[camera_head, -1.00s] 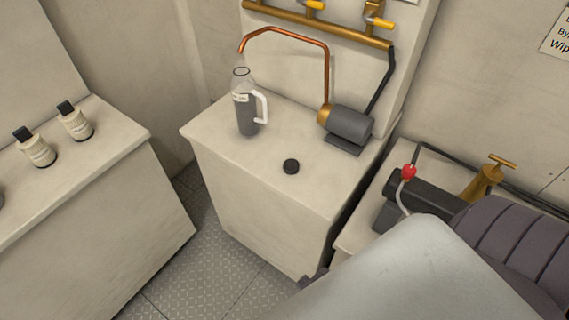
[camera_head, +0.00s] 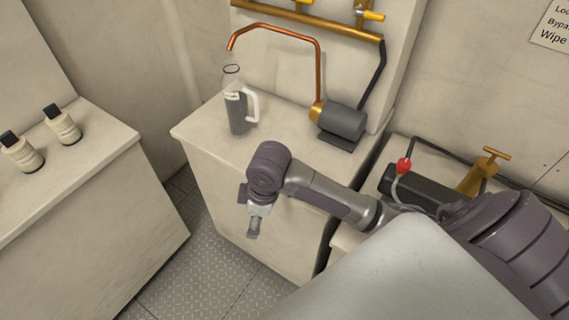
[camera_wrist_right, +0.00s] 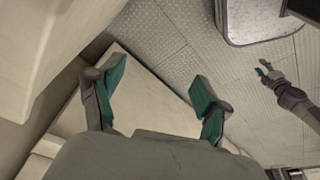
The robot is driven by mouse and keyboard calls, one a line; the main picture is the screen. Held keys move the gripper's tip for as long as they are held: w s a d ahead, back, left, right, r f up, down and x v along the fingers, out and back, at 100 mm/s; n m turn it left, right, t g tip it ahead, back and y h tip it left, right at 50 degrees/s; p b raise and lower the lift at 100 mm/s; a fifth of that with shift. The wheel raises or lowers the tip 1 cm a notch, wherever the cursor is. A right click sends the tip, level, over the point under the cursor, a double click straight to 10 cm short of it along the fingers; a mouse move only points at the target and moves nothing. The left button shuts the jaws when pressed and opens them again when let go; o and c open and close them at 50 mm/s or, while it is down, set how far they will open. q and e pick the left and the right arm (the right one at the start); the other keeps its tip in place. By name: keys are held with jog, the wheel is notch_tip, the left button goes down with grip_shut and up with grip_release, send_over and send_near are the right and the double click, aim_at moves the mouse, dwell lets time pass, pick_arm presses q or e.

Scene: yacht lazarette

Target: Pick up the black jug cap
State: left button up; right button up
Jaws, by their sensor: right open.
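The black jug cap is not visible now; in the head view my right arm covers the spot on the middle counter where it lay. My right gripper (camera_head: 254,228) hangs at the front edge of that counter, pointing down. In the right wrist view its two green-padded fingers (camera_wrist_right: 159,84) are wide apart with nothing between them. A clear jug (camera_head: 238,112) with a white handle and dark contents stands upright on the counter, behind my right wrist.
The middle counter (camera_head: 195,128) also holds a grey pump (camera_head: 341,122) with a copper pipe (camera_head: 320,70) arching toward the jug. Two labelled bottles (camera_head: 62,125) stand on the left counter (camera_head: 100,150). A black device (camera_head: 425,192) and red knob (camera_head: 404,165) are at right.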

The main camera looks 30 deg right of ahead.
jog(key=shift+n+g+h, duration=0.6)
jog(key=shift+n+h, duration=0.2)
jog(key=w+d+r, duration=0.2)
jog(key=d, duration=0.1)
jog(key=w+d+r, duration=0.5)
jog(key=w+d, duration=0.1)
jog(key=shift+w+r, duration=0.15)
jog(key=shift+r, duration=0.2)
jog(key=w+d+r, duration=0.2)
jog(key=d+r, duration=0.4)
jog(key=shift+g, duration=0.3)
notch_tip(320, 180, down, 8)
jog(key=shift+w+r+p, duration=0.1)
jog(key=shift+w+p, duration=0.05)
jog(key=shift+p, duration=0.3)
jog(key=f, duration=0.3)
jog(key=f+p, duration=0.1)
jog(key=shift+s+d+f, duration=0.15)
jog(key=shift+s+d, duration=0.05)
jog(key=shift+d, duration=0.15)
jog(key=shift+f, duration=0.5)
jog(key=c, duration=0.8)
